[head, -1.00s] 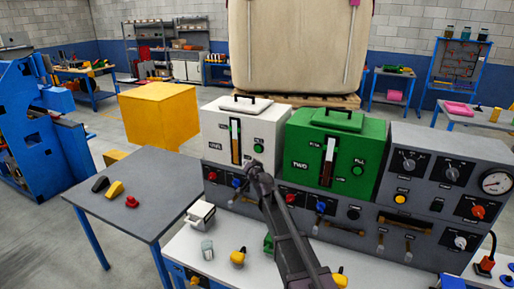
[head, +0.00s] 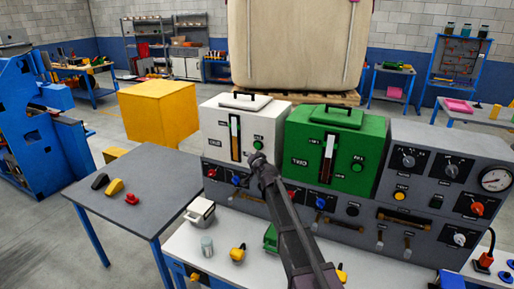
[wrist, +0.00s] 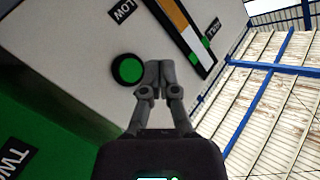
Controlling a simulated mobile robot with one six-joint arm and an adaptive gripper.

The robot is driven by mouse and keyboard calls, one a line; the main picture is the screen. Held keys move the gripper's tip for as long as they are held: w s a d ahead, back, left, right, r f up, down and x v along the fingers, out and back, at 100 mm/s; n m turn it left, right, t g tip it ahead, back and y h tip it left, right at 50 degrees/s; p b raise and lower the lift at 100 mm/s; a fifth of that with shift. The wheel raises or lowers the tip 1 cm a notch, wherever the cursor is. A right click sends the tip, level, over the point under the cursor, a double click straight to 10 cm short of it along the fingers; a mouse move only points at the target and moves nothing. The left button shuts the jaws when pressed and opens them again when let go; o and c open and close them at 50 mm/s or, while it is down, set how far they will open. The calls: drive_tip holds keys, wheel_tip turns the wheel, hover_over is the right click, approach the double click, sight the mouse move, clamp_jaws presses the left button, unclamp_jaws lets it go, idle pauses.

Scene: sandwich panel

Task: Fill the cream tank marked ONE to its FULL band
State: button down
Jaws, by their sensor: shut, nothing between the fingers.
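The cream tank (head: 220,125) stands on the grey panel, with an upright gauge strip (head: 235,137) and a round green button (head: 258,144) on its front. The gauge shows white and orange parts; its exact level is hard to read. My gripper (head: 257,159) is just below the green button in the head view. In the wrist view, my gripper (wrist: 160,75) is shut and empty, its tips beside the green button (wrist: 127,70), between it and the gauge (wrist: 188,35). Whether the tips touch the tank front is unclear.
A green tank marked TWO (head: 325,150) stands right of the cream tank. Knobs, levers and a dial (head: 496,179) fill the grey panel. A glass (head: 207,247) and yellow pieces lie on the white bench. A grey table (head: 150,185) stands to the left.

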sight(255, 146)
drive_tip(key=shift+w+d, duration=0.25)
drive_tip(key=shift+w, duration=0.55)
drive_tip(key=shift+w+d, duration=0.3)
drive_tip(key=shift+w, duration=0.5)
drive_tip(key=shift+w+d, duration=0.25)
drive_tip(key=shift+w, duration=0.55)
drive_tip(key=shift+w+d, duration=0.35)
drive_tip(key=shift+w, duration=0.45)
idle(4.8)
